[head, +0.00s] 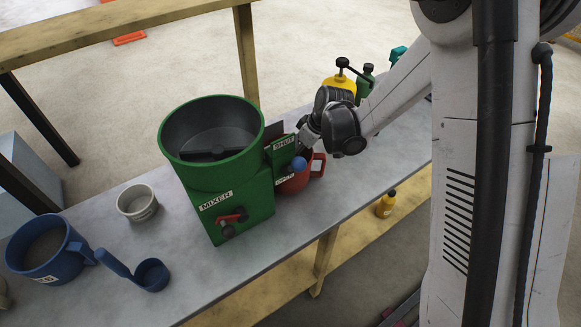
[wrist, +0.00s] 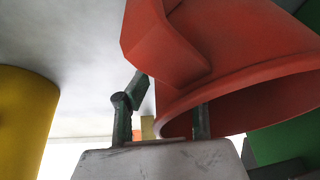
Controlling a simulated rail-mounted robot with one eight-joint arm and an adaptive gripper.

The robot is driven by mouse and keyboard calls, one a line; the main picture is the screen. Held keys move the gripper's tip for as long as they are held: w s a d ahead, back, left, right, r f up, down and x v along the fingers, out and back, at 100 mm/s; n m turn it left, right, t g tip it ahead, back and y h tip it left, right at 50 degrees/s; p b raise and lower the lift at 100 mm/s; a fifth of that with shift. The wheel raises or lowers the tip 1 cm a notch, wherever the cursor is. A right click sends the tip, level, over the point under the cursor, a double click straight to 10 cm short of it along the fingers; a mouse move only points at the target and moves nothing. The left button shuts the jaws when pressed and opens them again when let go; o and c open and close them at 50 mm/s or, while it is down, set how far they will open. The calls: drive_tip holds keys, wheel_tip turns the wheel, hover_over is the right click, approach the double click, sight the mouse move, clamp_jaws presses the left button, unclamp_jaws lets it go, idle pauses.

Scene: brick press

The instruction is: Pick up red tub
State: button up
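My gripper (wrist: 168,103) is open at the tub's rim. The left finger shows outside the tub; the right finger's tip is hidden by the rim. A gap shows between the fingers. In the head view my fingertips are hard to make out.
The green mixer (head: 236,205) with a blue-knobbed lever (head: 298,163) stands against the tub's left. A yellow container (head: 340,83) is close behind my gripper and shows in the wrist view (wrist: 25,115). A blue jug (head: 50,255), blue scoop (head: 150,275) and white cup (head: 138,205) are left.

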clamp_jaws()
drive_tip(key=shift+r, duration=0.2)
idle(0.6)
